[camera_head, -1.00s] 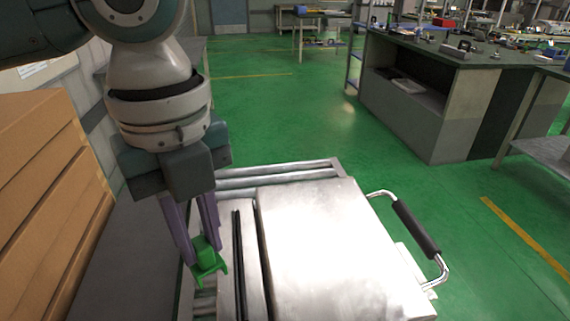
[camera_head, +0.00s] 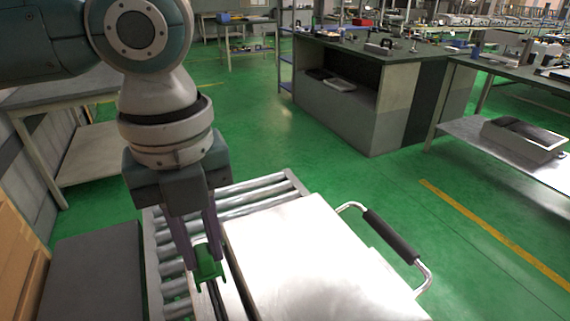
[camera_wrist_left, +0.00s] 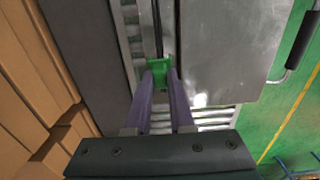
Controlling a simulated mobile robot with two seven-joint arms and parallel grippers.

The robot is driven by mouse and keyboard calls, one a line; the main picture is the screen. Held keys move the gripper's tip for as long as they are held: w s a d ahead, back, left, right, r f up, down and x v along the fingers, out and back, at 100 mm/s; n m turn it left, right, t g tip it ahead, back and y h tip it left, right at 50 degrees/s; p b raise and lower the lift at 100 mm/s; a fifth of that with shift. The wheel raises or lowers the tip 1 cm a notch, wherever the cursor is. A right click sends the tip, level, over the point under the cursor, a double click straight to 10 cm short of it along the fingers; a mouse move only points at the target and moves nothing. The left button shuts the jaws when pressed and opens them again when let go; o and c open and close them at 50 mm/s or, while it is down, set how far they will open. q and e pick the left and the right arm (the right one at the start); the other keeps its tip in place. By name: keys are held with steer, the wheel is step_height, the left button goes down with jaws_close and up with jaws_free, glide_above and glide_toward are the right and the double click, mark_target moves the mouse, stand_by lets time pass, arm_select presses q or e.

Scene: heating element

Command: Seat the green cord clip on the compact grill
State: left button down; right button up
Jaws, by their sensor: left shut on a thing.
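My left gripper (camera_head: 207,262) points down with its purple fingers shut on the green cord clip (camera_head: 209,268). The clip is held over the left edge of the compact grill (camera_head: 290,255), by the dark slot beside its silver lid. In the left wrist view the clip (camera_wrist_left: 160,70) sits between the fingertips, in line with the narrow slot strip left of the grill lid (camera_wrist_left: 215,50). Whether the clip touches the grill cannot be told. My right gripper is in none of the views.
The grill's black-grip handle (camera_head: 390,236) sticks out to its right. A roller conveyor (camera_head: 245,192) lies under and behind the grill. A dark flat surface (camera_head: 95,270) and cardboard boxes (camera_head: 18,270) are at the left. A workbench (camera_head: 360,95) stands beyond open green floor.

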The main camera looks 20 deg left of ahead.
arm_select(q)
steer(key=shift+r+p, duration=0.15)
steer(key=shift+p, duration=0.15)
steer(key=shift+f+b, duration=2.15)
steer(key=shift+f, duration=2.2)
steer(key=shift+f, duration=0.15)
steer(key=c, duration=0.7)
jaws_free()
